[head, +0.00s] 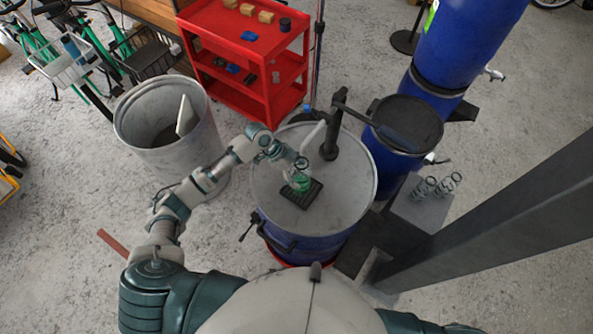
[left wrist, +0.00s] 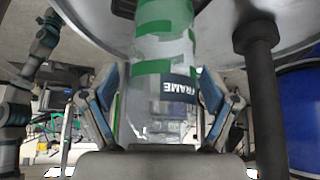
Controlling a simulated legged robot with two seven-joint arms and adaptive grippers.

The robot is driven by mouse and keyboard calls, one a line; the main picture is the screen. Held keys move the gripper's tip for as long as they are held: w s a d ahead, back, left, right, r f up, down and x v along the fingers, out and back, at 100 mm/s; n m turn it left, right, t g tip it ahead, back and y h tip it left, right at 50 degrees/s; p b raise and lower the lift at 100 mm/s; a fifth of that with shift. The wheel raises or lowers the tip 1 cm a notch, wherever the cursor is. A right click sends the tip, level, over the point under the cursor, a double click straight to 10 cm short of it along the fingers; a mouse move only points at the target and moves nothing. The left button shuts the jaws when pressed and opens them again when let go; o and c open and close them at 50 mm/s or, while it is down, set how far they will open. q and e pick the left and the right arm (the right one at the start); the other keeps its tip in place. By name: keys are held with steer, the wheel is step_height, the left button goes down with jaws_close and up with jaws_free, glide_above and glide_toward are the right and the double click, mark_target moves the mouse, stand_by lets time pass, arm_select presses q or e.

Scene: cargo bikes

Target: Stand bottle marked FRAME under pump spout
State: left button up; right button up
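My left gripper (head: 298,168) is over the drum top, with its fingers on both sides of a clear bottle with green bands (head: 300,183). In the left wrist view the bottle (left wrist: 160,60) fills the space between the fingers (left wrist: 160,112), and its dark label reads FRAME. The bottle is over the black drip tray (head: 301,195); I cannot tell whether its base touches. The black pump (head: 331,140) stands just behind, its pale spout (head: 312,136) reaching left toward the gripper, partly hidden by it. My right gripper is not in view.
The pale drum lid (head: 345,185) is otherwise clear. A grey bin (head: 140,120) stands left, a red shelf cart (head: 245,50) behind. Blue barrels (head: 465,45) and a black-lidded one (head: 405,125) stand right, near a grey post (head: 490,220).

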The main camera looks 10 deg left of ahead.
arm_select(q)
steer(key=shift+d, duration=0.45)
steer(key=shift+w+r, duration=0.1)
steer(key=b+v, duration=0.1)
steer(key=v, duration=1.1)
steer(key=shift+b, duration=0.3)
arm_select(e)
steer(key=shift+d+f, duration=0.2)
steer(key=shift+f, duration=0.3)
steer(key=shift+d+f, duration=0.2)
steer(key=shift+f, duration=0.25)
arm_select(q)
steer(key=shift+a, duration=0.15)
